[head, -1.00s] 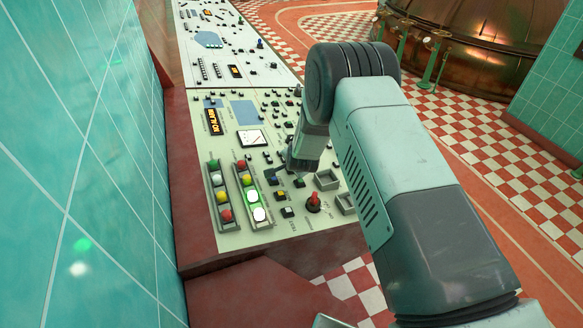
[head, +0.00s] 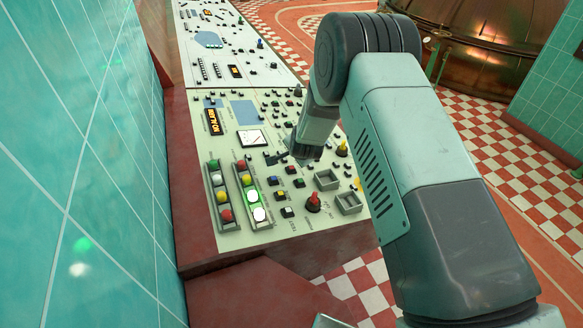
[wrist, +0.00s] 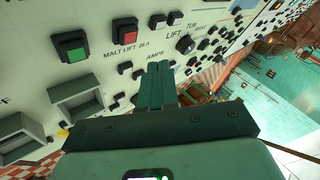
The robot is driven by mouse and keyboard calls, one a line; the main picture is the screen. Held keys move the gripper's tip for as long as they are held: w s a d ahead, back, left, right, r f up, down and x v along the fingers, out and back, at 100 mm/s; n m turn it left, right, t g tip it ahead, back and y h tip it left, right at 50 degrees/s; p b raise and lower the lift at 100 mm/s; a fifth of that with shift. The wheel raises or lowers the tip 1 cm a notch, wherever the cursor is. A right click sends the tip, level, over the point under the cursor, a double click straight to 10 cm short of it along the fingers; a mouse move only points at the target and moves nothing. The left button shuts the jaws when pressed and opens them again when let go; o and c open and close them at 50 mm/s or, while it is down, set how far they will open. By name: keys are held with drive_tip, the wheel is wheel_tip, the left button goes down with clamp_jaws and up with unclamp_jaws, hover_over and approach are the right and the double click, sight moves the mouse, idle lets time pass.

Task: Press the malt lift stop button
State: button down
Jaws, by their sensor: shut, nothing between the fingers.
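In the wrist view, a button block with a red face (wrist: 130,37) sits on the pale panel, just above the lettering "MALT LIFT". I cannot read a stop label on it. A separate green button (wrist: 73,45) in a dark housing lies to its left. My gripper (wrist: 160,66) is shut and empty, its two fingers side by side. In the picture its tips lie below and right of the red button, near the "AMPS" lettering, apart from the button. In the head view my gripper (head: 302,158) is over the near panel (head: 222,240); its fingertips are hard to make out.
Left of my gripper are two columns of coloured buttons (head: 219,192) (head: 250,192). A teal tiled wall (head: 75,150) bounds the left.

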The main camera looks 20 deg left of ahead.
drive_tip(key=shift+w+d+r, duration=0.15)
drive_tip(key=shift+r, duration=0.9)
